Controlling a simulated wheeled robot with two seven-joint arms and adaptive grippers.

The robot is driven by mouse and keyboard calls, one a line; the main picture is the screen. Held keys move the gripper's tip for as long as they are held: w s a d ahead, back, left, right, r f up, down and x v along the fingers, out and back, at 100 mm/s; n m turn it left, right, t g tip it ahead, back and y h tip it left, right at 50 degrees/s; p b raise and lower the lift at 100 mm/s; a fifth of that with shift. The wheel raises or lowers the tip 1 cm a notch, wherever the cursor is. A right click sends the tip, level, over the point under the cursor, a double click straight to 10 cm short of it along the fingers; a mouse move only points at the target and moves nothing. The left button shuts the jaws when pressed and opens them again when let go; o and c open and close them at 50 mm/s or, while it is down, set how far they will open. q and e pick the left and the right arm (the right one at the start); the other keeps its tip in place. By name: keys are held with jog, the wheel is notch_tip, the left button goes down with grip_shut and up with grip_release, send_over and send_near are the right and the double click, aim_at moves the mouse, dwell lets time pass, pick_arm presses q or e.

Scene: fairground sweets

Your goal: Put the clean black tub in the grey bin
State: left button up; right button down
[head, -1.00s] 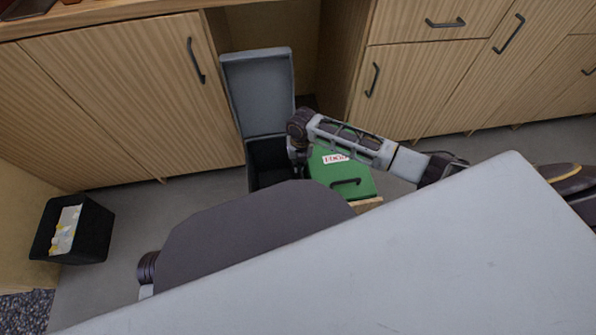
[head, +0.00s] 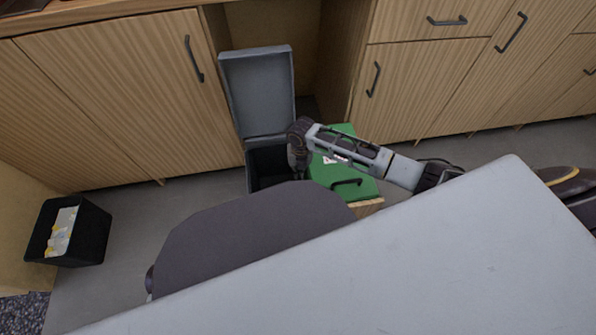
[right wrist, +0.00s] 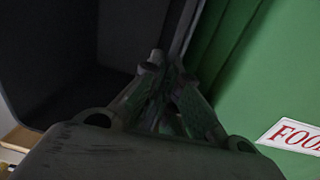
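The grey bin (head: 256,88) stands open on the floor by the cabinets in the head view, its lid raised and its inside dark. My right arm reaches over the green bin, with the wrist at the grey bin's right side. In the right wrist view my right gripper (right wrist: 165,70) has its fingertips close together, with nothing visible between them. The dark space to their left seems to be the grey bin's inside. I cannot make out a separate clean black tub in either view. My left gripper is out of view.
A green bin (head: 362,187) with a closed lid and a FOOD label (right wrist: 293,134) stands just right of the grey bin. A black container (head: 92,238) with papers in it stands on the floor at left. A light worktop (head: 400,270) fills the foreground.

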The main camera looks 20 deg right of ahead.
dwell(0.3)
jog(key=c, duration=1.9)
grip_release()
jog(key=shift+r, duration=0.1)
jog(key=shift+r+p, duration=0.3)
jog(key=shift+r, duration=0.55)
pick_arm(q)
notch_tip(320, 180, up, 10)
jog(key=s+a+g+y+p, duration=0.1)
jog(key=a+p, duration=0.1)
jog(key=p, duration=0.2)
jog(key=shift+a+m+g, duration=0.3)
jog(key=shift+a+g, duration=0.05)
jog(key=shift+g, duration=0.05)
pick_arm(e)
jog(key=shift+d+r, duration=0.15)
jog(key=shift+r, duration=2.4)
jog(key=shift+d+r, duration=0.15)
jog(key=shift+r, duration=2.4)
